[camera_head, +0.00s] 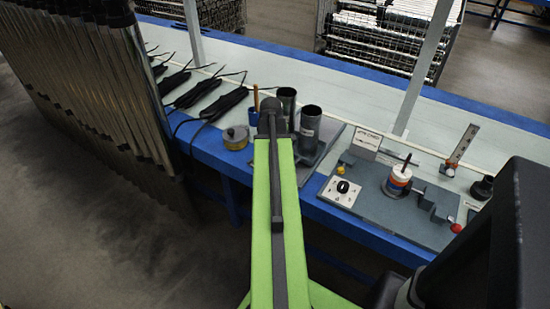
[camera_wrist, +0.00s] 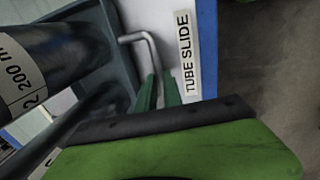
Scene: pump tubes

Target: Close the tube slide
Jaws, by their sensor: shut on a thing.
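The tube slide label (camera_wrist: 187,55) is on a white strip beside a blue edge in the wrist view. A bent metal handle (camera_wrist: 140,38) sticks up next to it, its lower end between the green fingers of my gripper (camera_wrist: 158,84). My gripper is shut on this handle. Two dark tubes stand in a grey slide tray (camera_wrist: 122,50). One tube (camera_wrist: 60,50) carries a white label reading "200 m", partly cut off. In the head view the tubes (camera_head: 309,128) stand behind my green arm, which hides the gripper and the handle.
A pump panel (camera_head: 390,205) with a black knob, a white-and-red cylinder and blocks lies to the right on the blue-edged bench (camera_head: 205,145). Hanging metallic strips (camera_head: 80,80) stand at far left.

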